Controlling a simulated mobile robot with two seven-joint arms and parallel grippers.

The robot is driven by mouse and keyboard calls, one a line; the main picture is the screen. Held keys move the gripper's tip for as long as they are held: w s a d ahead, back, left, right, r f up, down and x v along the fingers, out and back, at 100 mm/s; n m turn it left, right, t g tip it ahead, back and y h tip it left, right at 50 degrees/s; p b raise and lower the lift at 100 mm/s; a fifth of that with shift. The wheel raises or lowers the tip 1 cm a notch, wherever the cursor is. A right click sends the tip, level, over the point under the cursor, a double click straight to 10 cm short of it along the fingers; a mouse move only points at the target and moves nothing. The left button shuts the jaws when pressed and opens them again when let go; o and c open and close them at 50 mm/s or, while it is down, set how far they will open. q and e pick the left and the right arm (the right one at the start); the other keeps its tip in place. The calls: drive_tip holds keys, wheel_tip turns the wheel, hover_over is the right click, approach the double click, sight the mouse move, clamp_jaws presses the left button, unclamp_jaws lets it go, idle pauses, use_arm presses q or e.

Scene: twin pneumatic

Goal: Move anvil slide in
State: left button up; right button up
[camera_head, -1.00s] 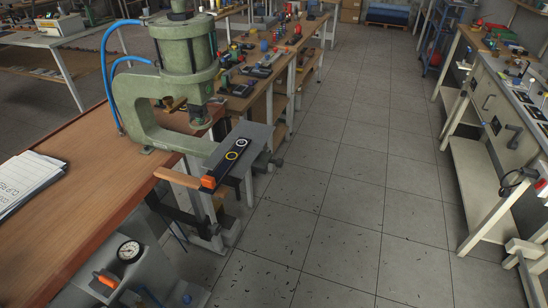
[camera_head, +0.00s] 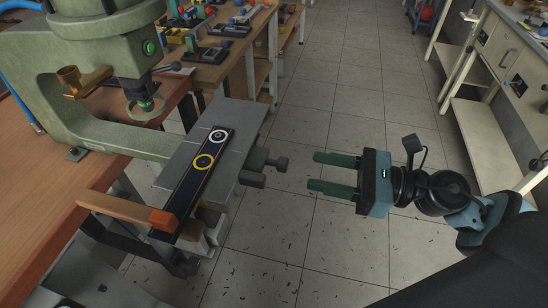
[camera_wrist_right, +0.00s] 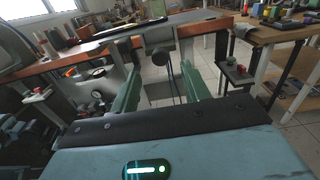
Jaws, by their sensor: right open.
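The anvil slide is a grey plate (camera_head: 235,120) that sticks out from the green press. A dark strip (camera_head: 190,188) with a yellow ring and a white ring lies along it. A dark knob-like fitting (camera_head: 265,167) projects from its right side. My right gripper (camera_head: 313,172) is open and empty, to the right of this fitting, with its green fingers pointing left at it and a gap between. In the right wrist view, a dark round knob (camera_wrist_right: 164,58) shows between and beyond the open fingers (camera_wrist_right: 162,85). My left gripper is not in view.
The green press frame (camera_head: 75,95) stands on a wooden bench (camera_head: 40,185) at left. An orange block (camera_head: 163,220) sits at the near end of the strip. A wooden bench (camera_head: 243,47) with small parts is behind. The tiled floor (camera_head: 340,110) is open.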

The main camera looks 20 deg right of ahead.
sight(283, 164)
drive_tip(key=shift+p+x, duration=1.85)
drive_tip(key=shift+x, duration=2)
clamp_jaws()
